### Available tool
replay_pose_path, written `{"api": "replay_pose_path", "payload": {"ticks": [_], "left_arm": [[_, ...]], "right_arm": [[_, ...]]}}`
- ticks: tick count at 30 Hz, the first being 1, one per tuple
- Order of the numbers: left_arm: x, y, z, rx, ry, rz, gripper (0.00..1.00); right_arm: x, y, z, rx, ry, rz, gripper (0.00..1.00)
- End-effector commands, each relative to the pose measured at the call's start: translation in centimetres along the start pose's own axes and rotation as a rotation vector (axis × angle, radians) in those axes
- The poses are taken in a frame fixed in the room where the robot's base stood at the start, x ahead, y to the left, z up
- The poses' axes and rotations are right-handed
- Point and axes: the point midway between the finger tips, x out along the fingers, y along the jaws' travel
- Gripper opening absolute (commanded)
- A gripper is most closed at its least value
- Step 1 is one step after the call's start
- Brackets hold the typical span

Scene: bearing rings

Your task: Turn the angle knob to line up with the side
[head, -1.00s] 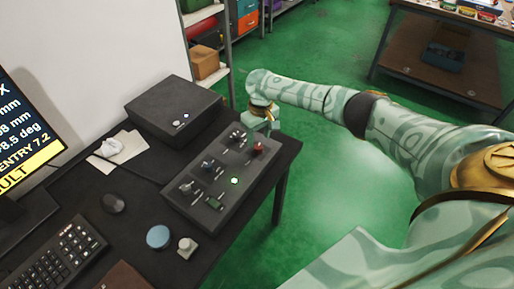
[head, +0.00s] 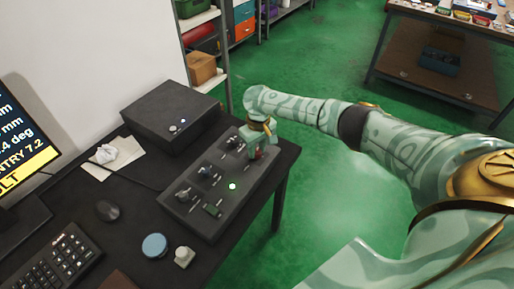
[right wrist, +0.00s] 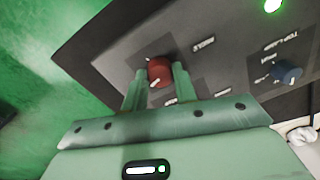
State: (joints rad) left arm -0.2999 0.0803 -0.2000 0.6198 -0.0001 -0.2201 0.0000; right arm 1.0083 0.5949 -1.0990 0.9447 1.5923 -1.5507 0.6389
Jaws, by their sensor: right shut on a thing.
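The control panel (head: 190,205) is a dark box on the desk with several knobs and switches and a lit green lamp. A red knob (head: 259,154) sits at its far right corner. My right gripper (head: 257,146) reaches down over this knob. In the right wrist view, the red knob (right wrist: 159,71) with a pale pointer mark stands between the two fingers (right wrist: 158,78), which are shut on it. A blue knob (right wrist: 287,72) is to its right, apart from the fingers. The labels are too blurred to read surely. My left gripper is not in view.
A monitor (head: 22,150) at the left shows numbers, including one in degrees, and a yellow band. A black box (head: 172,115), a mouse (head: 108,211), a keyboard (head: 50,262) and a round blue object (head: 154,245) are on the desk.

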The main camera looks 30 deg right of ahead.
Motion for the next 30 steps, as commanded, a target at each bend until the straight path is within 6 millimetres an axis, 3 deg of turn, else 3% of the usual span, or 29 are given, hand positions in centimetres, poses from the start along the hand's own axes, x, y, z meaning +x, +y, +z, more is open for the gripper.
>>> {"api": "replay_pose_path", "payload": {"ticks": [11,30], "left_arm": [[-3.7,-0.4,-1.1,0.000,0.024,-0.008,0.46],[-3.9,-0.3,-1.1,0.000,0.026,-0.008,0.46]], "right_arm": [[-0.5,-0.3,0.1,-0.174,-0.008,-0.005,0.05],[0.0,-0.2,-0.1,-0.619,-0.024,-0.003,0.05]]}}
